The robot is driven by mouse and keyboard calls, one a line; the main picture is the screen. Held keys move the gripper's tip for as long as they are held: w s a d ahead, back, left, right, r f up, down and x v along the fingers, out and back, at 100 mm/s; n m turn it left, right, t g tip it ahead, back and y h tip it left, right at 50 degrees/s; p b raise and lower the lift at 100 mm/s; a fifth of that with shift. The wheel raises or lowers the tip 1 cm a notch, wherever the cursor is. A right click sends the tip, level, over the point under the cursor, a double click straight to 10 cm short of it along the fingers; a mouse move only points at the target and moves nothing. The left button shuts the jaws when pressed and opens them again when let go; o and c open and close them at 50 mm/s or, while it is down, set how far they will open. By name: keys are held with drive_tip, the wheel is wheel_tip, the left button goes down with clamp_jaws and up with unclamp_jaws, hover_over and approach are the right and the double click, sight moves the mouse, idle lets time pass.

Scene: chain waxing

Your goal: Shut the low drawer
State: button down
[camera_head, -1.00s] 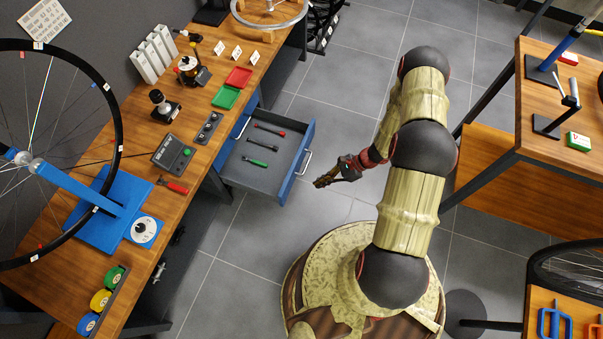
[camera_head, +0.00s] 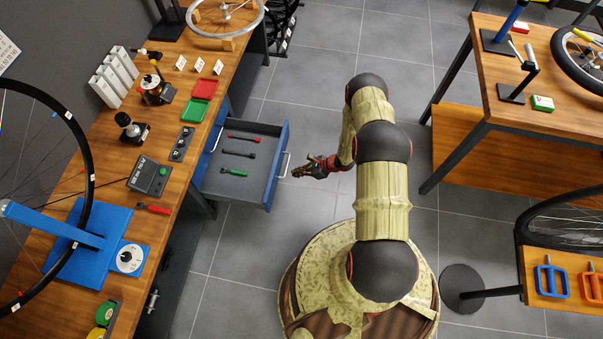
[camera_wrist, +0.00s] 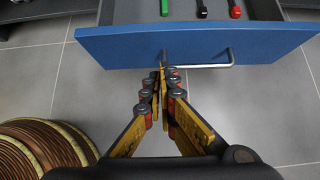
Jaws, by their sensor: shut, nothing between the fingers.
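The low drawer (camera_head: 226,184) stands pulled out from under the left workbench. It has a blue front with a pale bar handle (camera_head: 286,165), and three tools with red, black and green ends lie inside. In the wrist view the blue drawer front (camera_wrist: 270,42) spans the top, with its handle (camera_wrist: 205,66) low on it. My gripper (camera_head: 297,173) is just outside the front, beside the handle. In the wrist view my gripper's fingers (camera_wrist: 162,68) are together and empty, with tips at the handle's left end. Whether they touch the front I cannot tell.
The left workbench (camera_head: 117,165) carries a wheel stand, red and green trays (camera_head: 194,110) and small devices. Another wooden bench (camera_head: 475,165) stands at the right. Grey floor (camera_head: 330,60) is clear between the benches.

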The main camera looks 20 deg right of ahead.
sight(275, 176)
drive_tip(key=w+a+f, duration=0.1)
drive_tip(key=a, duration=0.1)
drive_tip(key=w+a+f+b, duration=0.1)
drive_tip(key=a, duration=0.1)
drive_tip(key=w+a+f+b, duration=0.1)
drive_tip(key=w, duration=0.1)
drive_tip(key=shift+w+a, duration=0.1)
drive_tip(key=shift+a, duration=0.3)
